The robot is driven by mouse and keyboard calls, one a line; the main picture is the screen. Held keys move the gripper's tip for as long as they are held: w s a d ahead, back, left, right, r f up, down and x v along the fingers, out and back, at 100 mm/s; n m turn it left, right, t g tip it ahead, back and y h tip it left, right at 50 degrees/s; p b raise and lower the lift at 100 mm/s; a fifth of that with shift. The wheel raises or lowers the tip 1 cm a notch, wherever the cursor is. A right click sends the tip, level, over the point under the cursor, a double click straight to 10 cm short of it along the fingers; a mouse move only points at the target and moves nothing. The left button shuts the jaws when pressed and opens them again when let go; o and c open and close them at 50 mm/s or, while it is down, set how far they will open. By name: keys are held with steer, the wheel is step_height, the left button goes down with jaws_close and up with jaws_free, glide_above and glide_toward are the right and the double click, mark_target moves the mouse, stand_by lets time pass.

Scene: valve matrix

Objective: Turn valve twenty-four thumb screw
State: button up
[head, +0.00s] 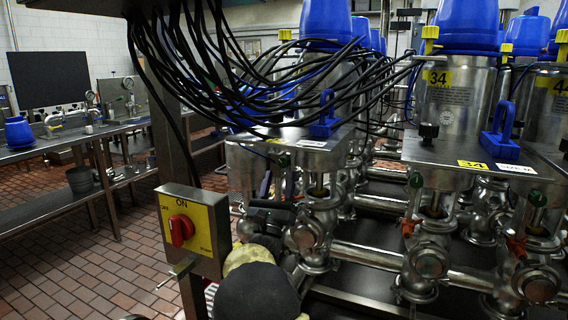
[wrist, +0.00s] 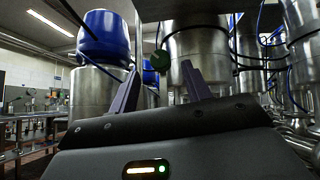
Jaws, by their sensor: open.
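In the wrist view my gripper (wrist: 160,72) is open, with its two dark fingers spread and pointing up. A round green knob (wrist: 160,60) shows between and beyond the fingertips, in front of a steel cylinder; nothing is held. I cannot tell the gap to the knob. In the head view small green knobs stand on the valve bodies, one at the right (head: 537,198) and one at centre right (head: 415,180). My arm covers part of the leftmost valve.
A yellow switch box (head: 195,230) with a red knob stands on a post left of my arm. Black cables (head: 270,80) hang above the valves. Steel pipes (head: 375,262) run between valve bodies. A bench (head: 60,150) stands at the left, with open tiled floor (head: 85,265) before it.

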mark_target(282, 166)
steer(key=x, duration=0.6)
steer(key=c, duration=1)
steer(key=shift+m+g+h+b, duration=0.35)
steer(key=shift+m+g+h, duration=0.15)
steer(key=shift+m+h, duration=1.4)
steer(key=o, duration=1)
steer(key=shift+r+n+y, duration=0.1)
steer(key=shift+n+y, duration=0.5)
steer(key=shift+y, duration=0.2)
